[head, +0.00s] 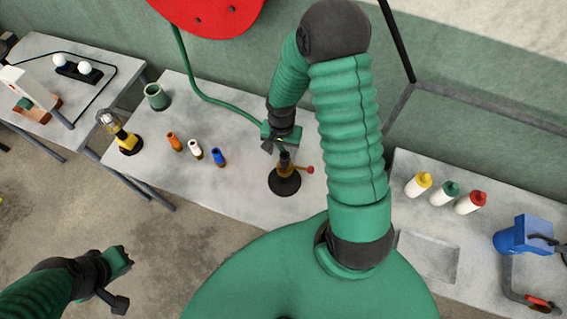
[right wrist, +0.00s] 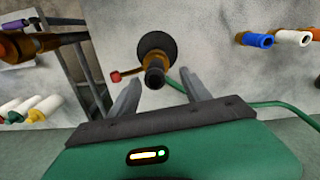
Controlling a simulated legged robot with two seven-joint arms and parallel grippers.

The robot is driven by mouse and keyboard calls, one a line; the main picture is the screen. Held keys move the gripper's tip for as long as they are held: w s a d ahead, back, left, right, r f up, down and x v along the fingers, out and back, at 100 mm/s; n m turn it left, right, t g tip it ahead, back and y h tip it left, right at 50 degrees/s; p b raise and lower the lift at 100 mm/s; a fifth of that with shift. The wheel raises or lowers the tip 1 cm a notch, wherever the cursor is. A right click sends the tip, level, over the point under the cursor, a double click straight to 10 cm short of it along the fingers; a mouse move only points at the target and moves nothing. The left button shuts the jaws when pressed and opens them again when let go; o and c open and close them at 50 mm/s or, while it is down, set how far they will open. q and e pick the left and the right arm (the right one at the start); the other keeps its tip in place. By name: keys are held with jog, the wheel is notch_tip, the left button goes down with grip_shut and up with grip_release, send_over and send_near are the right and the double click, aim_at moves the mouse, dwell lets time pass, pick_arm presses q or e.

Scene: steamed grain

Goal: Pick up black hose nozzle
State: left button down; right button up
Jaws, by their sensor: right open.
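A black nozzle tip (right wrist: 155,77) tops a brass fitting (right wrist: 156,60) with a red-knobbed side lever (right wrist: 116,76). The fitting stands on a round black base (head: 284,182) on the table. My right gripper (head: 276,146) is open just above it, pointing down. In the right wrist view the black tip shows between the two fingers (right wrist: 160,80), with a visible gap on each side. The fingers and hand partly hide the top of the fitting in the head view. My left gripper (head: 124,279) is open and empty at lower left, away from the tables.
A green hose (head: 197,93) runs from the red reel (head: 210,12) towards the fitting.

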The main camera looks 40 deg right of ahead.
aim_at(284, 162)
jog(key=shift+f, duration=0.5)
jog(key=f, duration=0.1)
jog(key=f+p, duration=0.1)
jog(key=f, duration=0.1)
jog(key=f+p, duration=0.1)
jog(key=shift+s+d+f, duration=0.3)
jog(key=shift+s+d, duration=0.1)
jog(key=shift+w+f, duration=0.15)
jog(key=shift+f, duration=0.25)
jog(key=shift+a, duration=0.1)
jog(key=c, duration=0.7)
grip_shut()
